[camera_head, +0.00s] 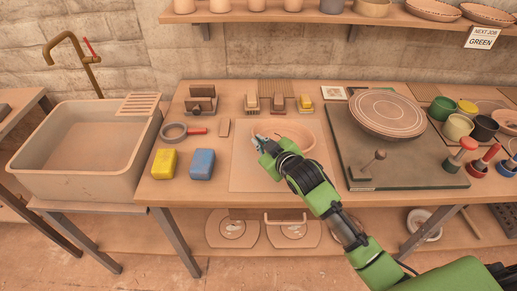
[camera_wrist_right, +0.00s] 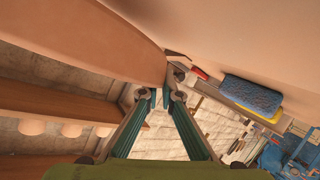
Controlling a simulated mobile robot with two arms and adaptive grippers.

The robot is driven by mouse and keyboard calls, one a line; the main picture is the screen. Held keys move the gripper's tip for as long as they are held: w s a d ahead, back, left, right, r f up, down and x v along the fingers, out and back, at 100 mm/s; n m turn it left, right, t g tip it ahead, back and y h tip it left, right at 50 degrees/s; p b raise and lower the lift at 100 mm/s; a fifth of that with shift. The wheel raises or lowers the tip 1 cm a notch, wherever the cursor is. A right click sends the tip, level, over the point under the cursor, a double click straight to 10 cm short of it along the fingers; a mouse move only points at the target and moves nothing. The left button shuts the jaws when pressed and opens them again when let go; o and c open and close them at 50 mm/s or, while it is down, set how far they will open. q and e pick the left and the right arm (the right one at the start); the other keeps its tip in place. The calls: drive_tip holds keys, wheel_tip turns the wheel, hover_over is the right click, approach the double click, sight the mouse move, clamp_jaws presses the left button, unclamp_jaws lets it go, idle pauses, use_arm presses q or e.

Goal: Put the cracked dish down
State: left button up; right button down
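A shallow terracotta dish (camera_head: 300,133) sits over a pale board at the middle of the workbench. I cannot make out a crack in it. My right gripper (camera_head: 257,141) is at the left rim of this dish, reaching in from the lower right. My left gripper is not in view.
A stone sink (camera_head: 85,150) stands at the left. A yellow block (camera_head: 163,163) and a blue block (camera_head: 202,164) lie left of the pale board (camera_head: 250,180). A dark mat (camera_head: 360,165) with a large round plate (camera_head: 387,112) is at the right, near several small pots.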

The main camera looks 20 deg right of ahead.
sight(258, 154)
drive_tip(key=shift+w+a+f+p, duration=0.1)
drive_tip(key=shift+f+p, duration=0.05)
drive_tip(key=shift+f, duration=0.75)
drive_tip(key=shift+w+a+f+p, duration=0.1)
drive_tip(key=shift+f+p, duration=0.05)
drive_tip(key=shift+f, duration=0.7)
drive_tip(key=shift+f, duration=0.15)
drive_tip(key=shift+s+a+f, duration=0.1)
drive_tip(key=shift+s+f, duration=0.25)
drive_tip(key=shift+f, duration=0.25)
drive_tip(key=c, duration=2.2)
unclamp_jaws()
drive_tip(key=shift+s+f, duration=0.1)
drive_tip(key=shift+f, duration=0.15)
drive_tip(key=shift+c, duration=0.2)
drive_tip(key=shift+r, duration=0.25)
drive_tip(key=v, duration=0.4)
drive_tip(key=r+v, duration=0.1)
drive_tip(key=v, duration=0.6)
drive_tip(key=shift+r+b, duration=0.3)
drive_tip(key=shift+r, duration=0.1)
